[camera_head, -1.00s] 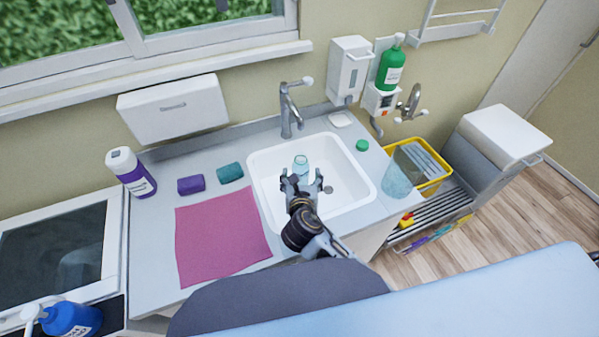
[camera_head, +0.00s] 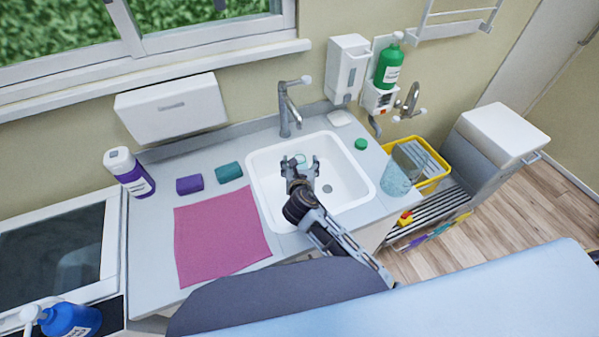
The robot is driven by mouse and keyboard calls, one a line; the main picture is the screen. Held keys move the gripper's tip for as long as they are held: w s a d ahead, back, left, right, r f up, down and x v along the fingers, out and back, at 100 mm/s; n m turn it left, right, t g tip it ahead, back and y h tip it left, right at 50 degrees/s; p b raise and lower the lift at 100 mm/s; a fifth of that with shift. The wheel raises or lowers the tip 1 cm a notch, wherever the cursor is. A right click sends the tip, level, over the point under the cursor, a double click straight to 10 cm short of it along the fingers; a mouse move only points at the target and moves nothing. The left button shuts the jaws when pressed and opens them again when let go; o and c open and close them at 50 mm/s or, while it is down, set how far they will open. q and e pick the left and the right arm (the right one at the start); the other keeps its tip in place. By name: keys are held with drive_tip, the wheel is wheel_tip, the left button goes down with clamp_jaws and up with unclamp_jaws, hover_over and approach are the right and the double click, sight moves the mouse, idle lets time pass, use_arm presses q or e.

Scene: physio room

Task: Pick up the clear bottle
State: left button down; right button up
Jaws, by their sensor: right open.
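My left gripper is not in view.
A faucet (camera_head: 288,110) rises behind the sink. A clear container (camera_head: 396,180) stands at the counter's right end, near a green cap (camera_head: 361,144). A pink cloth (camera_head: 220,238), a purple roll (camera_head: 190,184) and a teal roll (camera_head: 229,172) lie to the left.

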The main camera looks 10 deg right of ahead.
sight(299, 160)
drive_tip(key=shift+w+f, duration=0.1)
drive_tip(key=shift+w, duration=0.15)
drive_tip(key=shift+w+d, duration=0.1)
drive_tip(key=shift+x, duration=2.5)
drive_tip(key=shift+f, duration=0.15)
clamp_jaws()
